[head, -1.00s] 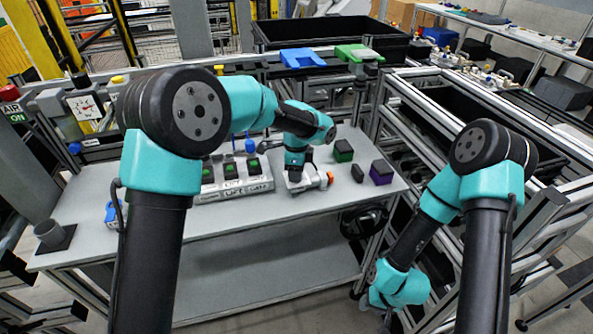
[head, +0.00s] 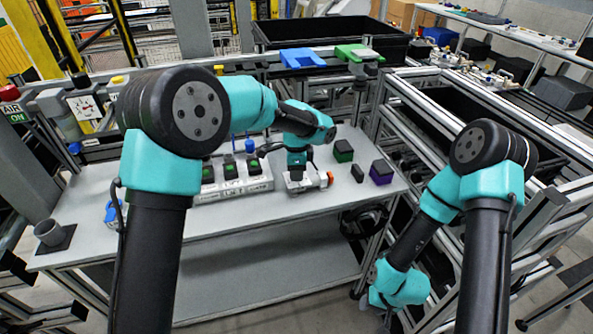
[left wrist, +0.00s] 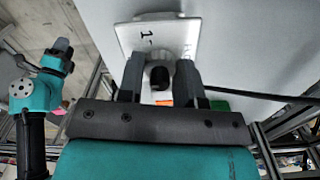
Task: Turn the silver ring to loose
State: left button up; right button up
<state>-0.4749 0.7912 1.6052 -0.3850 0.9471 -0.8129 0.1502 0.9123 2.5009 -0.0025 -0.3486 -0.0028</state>
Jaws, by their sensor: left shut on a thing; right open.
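My left gripper (left wrist: 160,80) is shut on the silver ring (left wrist: 160,62), with one finger on each side of it. A dark round centre shows between the fingers. The ring stands on a pale plate (left wrist: 135,37) with a black mark, flat on the table. In the head view the left gripper (head: 296,174) points down at this plate, and my wrist hides the ring. An orange part (head: 330,178) shows at the plate's right. My right gripper (head: 386,318) hangs low in front of the table, empty; its fingers barely show.
A pale fixture with green-lit cells (head: 232,187) stands left of the plate. A green-topped block (head: 343,150), a purple block (head: 381,172) and a small black block (head: 357,173) lie to the right.

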pick_arm(q)
jog(key=n, duration=1.1)
jog(key=shift+n, duration=0.3)
jog(key=n, duration=0.4)
jog(key=o, duration=0.9)
jog(key=shift+o, duration=0.2)
jog(key=shift+r, duration=0.15)
